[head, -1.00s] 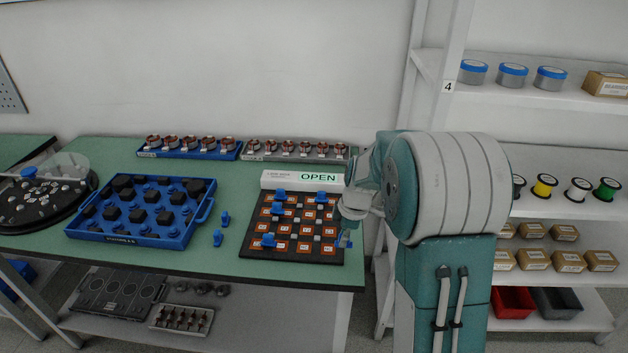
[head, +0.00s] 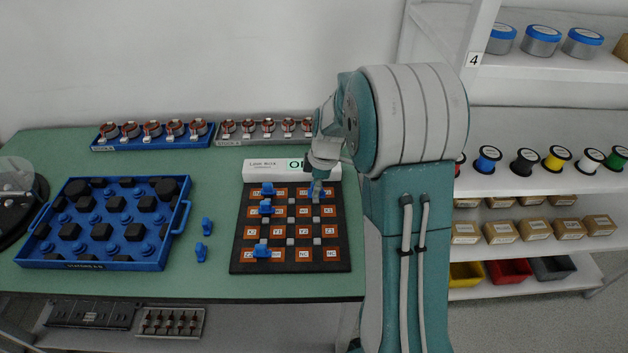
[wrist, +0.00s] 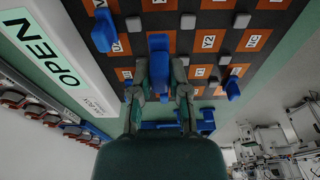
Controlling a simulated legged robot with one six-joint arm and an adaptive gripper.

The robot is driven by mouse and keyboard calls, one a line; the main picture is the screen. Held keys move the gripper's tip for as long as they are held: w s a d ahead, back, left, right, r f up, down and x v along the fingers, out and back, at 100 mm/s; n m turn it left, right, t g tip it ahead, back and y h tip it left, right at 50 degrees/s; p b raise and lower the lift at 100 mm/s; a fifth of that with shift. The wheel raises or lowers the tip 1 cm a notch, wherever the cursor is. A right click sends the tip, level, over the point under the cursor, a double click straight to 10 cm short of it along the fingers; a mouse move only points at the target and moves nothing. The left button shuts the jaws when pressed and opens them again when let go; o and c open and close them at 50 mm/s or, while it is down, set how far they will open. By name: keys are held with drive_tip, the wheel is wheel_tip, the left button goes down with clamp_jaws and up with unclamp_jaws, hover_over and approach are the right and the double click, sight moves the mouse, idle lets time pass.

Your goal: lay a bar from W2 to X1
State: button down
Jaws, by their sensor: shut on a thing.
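The black board (head: 240,262) carries rows of orange labelled pads and small grey blocks. My gripper (head: 317,190) is over its back right part. In the wrist view my gripper (wrist: 160,72) is shut on a blue piece (wrist: 158,42), seen over a pad one row in from the back. I cannot tell whether the piece touches the board. Blue pieces stand on the board's left side, at the back (head: 267,189), below that (head: 266,207), and at the front (head: 261,250). Another blue piece (wrist: 104,30) stands in the back row. W2 and X1 are not clearly legible.
A white sign block reading OPEN (head: 262,168) borders the board's back edge. Two loose blue pieces (head: 207,225) (head: 201,254) lie left of the board, beside a blue tray (head: 100,262). Racks of copper-wound parts (head: 150,146) stand behind.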

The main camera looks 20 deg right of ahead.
sight(316, 211)
drive_tip(key=shift+f, duration=2.2)
drive_tip(key=shift+f, duration=0.6)
drive_tip(key=c, duration=0.5)
unclamp_jaws()
drive_tip(key=shift+c, duration=0.2)
drive_tip(key=r, duration=0.4)
drive_tip(key=d+r, duration=0.1)
drive_tip(key=r, duration=0.6)
drive_tip(key=shift+s+d+r, duration=0.25)
drive_tip(key=shift+s+r, duration=0.1)
